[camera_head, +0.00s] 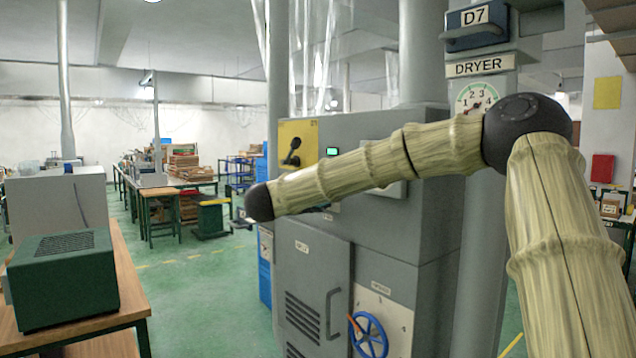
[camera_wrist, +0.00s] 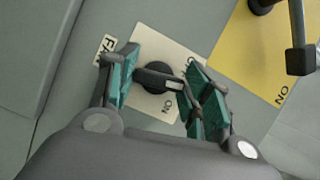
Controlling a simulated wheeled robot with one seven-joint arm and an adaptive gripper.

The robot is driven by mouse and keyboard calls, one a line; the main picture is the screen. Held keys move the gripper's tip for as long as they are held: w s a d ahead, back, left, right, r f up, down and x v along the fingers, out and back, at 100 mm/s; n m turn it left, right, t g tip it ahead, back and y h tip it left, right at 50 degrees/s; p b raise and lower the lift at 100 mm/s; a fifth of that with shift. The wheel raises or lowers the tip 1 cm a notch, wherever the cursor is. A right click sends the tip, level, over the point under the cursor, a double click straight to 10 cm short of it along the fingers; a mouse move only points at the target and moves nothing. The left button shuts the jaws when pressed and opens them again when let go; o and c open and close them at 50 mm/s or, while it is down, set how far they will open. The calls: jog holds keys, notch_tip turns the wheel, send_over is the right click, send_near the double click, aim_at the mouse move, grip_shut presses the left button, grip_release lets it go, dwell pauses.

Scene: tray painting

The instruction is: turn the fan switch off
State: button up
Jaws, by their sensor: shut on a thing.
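The fan switch (camera_wrist: 154,72) is a black rotary knob with a pale mark on its handle, on a cream plate (camera_wrist: 150,42) in the wrist view. A partly covered FAN label (camera_wrist: 106,44) lies beside the plate. The plate reads ON near its lower edge; a second marking is mostly hidden by a finger. My gripper (camera_wrist: 158,88) has its green-padded fingers on both sides of the knob and is shut on it. The handle lies roughly crosswise between the fingers. In the head view my arm hides the switch and most of the gripper.
The grey dryer cabinet (camera_head: 400,250) carries a yellow plate with a black lever (camera_head: 291,152), a green lamp (camera_head: 332,151) and a blue handwheel (camera_head: 370,335). In the wrist view the yellow plate (camera_wrist: 240,50) is close right. A green box (camera_head: 62,280) stands on a bench at left.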

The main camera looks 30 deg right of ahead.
jog(key=n+g+p, duration=0.1)
jog(key=n+p, duration=0.1)
jog(key=p, duration=0.3)
jog(key=n+g+y+p, duration=0.1)
jog(key=n+p, duration=0.2)
jog(key=p, duration=0.2)
jog(key=shift+r+y, duration=0.1)
jog(key=shift+y, duration=0.2)
jog(key=o, duration=1)
jog(key=shift+w, duration=0.1)
jog(key=shift+o, duration=0.2)
jog(key=v, duration=1.2)
jog(key=shift+w, duration=0.2)
